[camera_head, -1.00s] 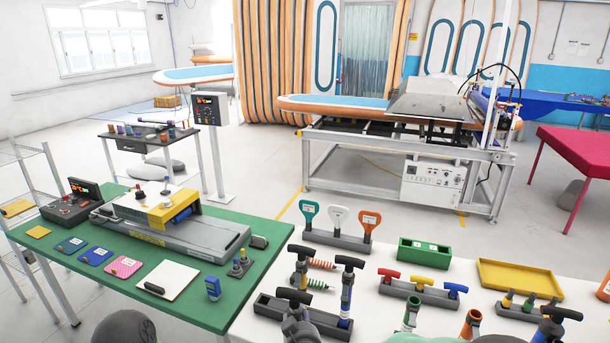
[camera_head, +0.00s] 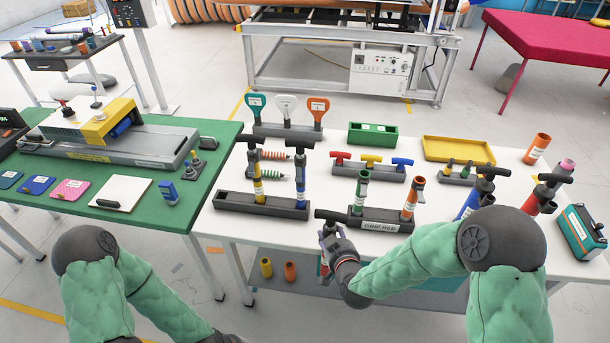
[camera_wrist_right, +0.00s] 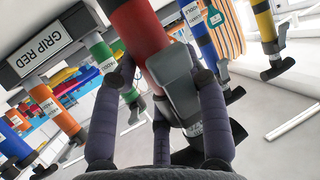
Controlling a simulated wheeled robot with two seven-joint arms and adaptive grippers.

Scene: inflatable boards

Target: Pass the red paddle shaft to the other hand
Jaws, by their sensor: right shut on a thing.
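My right gripper (camera_head: 330,236) is in front of the white table's near edge, shut on the red paddle shaft. In the right wrist view the red shaft (camera_wrist_right: 138,32) runs between the fingers (camera_wrist_right: 165,82), with a grey clip-like part on it. In the head view its black T-handle (camera_head: 336,215) sticks up above my gripper, and the gripper hides most of the shaft. My left arm (camera_head: 150,290) comes in at the lower left; its gripper is not in view.
A rack labelled GRIP RED (camera_head: 385,226) holds a green and an orange shaft close behind my right gripper. Another rack (camera_head: 235,203) holds a yellow and a blue shaft. More shafts stand at the table's right. Open floor lies in front of the table.

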